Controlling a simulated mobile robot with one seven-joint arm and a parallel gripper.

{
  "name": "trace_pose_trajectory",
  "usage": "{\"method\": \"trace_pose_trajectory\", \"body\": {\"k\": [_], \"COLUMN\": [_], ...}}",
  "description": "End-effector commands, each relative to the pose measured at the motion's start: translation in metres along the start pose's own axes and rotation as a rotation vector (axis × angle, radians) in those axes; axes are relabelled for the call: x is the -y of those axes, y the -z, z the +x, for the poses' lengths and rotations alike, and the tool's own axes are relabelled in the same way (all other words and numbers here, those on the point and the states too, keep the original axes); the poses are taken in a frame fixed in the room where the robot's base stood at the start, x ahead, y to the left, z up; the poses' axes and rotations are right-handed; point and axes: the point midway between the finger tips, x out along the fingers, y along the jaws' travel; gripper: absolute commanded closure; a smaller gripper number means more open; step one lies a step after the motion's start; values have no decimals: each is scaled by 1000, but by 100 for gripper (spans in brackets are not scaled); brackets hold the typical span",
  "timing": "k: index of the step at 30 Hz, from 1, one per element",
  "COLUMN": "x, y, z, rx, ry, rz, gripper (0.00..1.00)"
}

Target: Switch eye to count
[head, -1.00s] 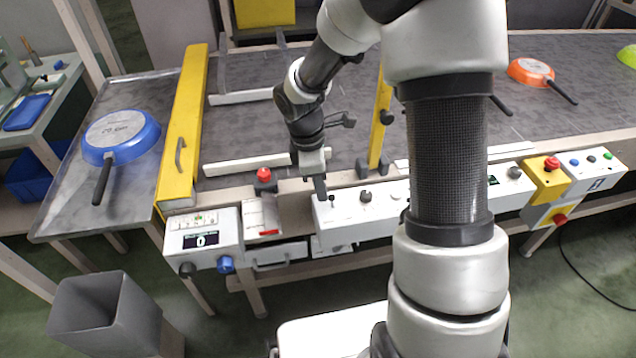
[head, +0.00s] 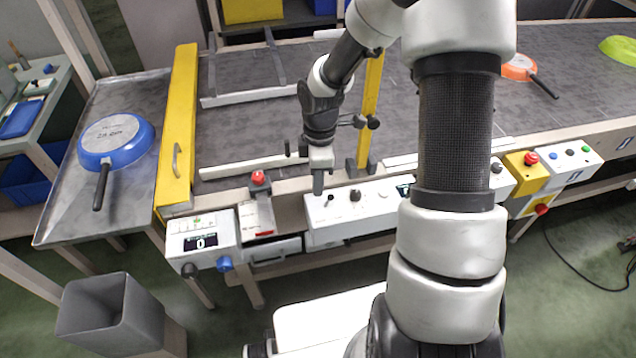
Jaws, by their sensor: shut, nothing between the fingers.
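A white control box (head: 345,222) runs along the front edge of the conveyor. Near its left end stands a small dark toggle (head: 330,199), with a dark round knob (head: 355,195) to its right. A black sensor eye (head: 374,123) sits on a yellow post behind the box. My gripper (head: 318,190) points down over the box's left end, shut and empty, just left of the toggle in the picture. I cannot tell whether it touches the toggle. Any lettering at the toggle is too small to read. The counter display (head: 201,242) at left reads 0.
A red button (head: 258,177) stands left of my gripper. A yellow gate (head: 178,130) separates the belt from a side table with a blue pan (head: 116,141). Orange (head: 519,68) and green (head: 622,50) pans lie on the belt at right. A grey bin (head: 110,318) stands at front left.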

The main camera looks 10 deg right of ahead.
Motion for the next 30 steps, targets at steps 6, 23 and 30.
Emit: {"method": "trace_pose_trajectory", "body": {"k": [6, 23, 30], "x": [0, -3, -4], "y": [0, 12, 2], "z": [0, -79, -110], "rx": [0, 0, 1], "ry": [0, -5, -2], "rz": [0, 6, 5], "gripper": [100, 100, 100]}}
